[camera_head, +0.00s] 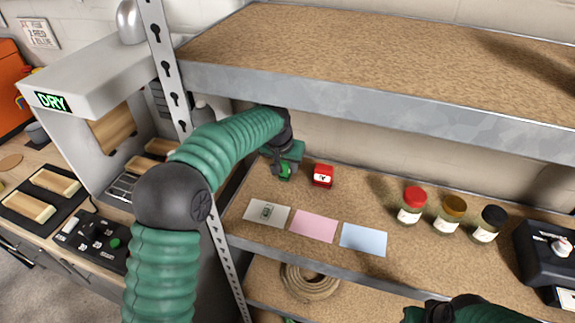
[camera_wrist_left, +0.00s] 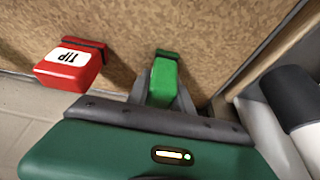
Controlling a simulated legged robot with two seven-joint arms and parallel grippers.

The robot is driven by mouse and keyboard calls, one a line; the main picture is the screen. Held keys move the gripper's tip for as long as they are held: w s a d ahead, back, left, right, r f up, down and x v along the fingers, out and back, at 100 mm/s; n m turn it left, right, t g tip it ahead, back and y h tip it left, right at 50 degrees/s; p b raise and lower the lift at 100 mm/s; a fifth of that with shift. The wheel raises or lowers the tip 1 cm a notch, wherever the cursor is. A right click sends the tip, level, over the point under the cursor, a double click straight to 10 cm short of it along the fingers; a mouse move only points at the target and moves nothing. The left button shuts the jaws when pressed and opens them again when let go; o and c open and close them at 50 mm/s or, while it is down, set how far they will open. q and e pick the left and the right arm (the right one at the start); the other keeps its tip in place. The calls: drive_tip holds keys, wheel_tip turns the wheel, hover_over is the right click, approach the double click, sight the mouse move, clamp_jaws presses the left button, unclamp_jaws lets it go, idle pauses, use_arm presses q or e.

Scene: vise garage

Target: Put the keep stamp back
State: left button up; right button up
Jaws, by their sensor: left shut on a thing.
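The green stamp (camera_wrist_left: 164,82), which I take as the keep stamp, is between the fingers of my left gripper (camera_wrist_left: 162,92), shut on it. In the head view the left gripper (camera_head: 283,168) is at the back left of the lower shelf, with the green stamp (camera_head: 286,174) partly hidden by it. I cannot tell whether the stamp touches the shelf. A red stamp (camera_head: 322,176) labelled TIP in the wrist view (camera_wrist_left: 70,68) stands just beside it, apart. My right gripper (camera_head: 440,312) shows only partly at the bottom edge.
A pink card (camera_head: 314,226) and a blue card (camera_head: 363,240) lie right of the white one. Three jars (camera_head: 449,214) and a black device (camera_head: 550,255) stand further right. The upper shelf (camera_head: 380,50) overhangs; a slotted metal post (camera_head: 170,80) rises at left.

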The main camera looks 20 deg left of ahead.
use_arm(q)
drive_tip(key=o, duration=0.9)
drive_tip(key=shift+s+a, duration=0.1)
drive_tip(key=shift+a, duration=0.1)
drive_tip(key=shift+o, duration=0.8)
drive_tip(key=shift+d+r, duration=0.1)
drive_tip(key=shift+d, duration=0.15)
drive_tip(key=shift+d, duration=0.1)
drive_tip(key=shift+s+r, duration=0.1)
drive_tip(key=shift+r, duration=0.25)
drive_tip(key=v, duration=0.3)
drive_tip(key=shift+r, duration=0.35)
drive_tip(key=s, duration=0.4)
drive_tip(key=s+b, duration=0.1)
drive_tip(key=s, duration=0.7)
drive_tip(key=shift+a+r, duration=0.25)
drive_tip(key=shift+s, duration=0.3)
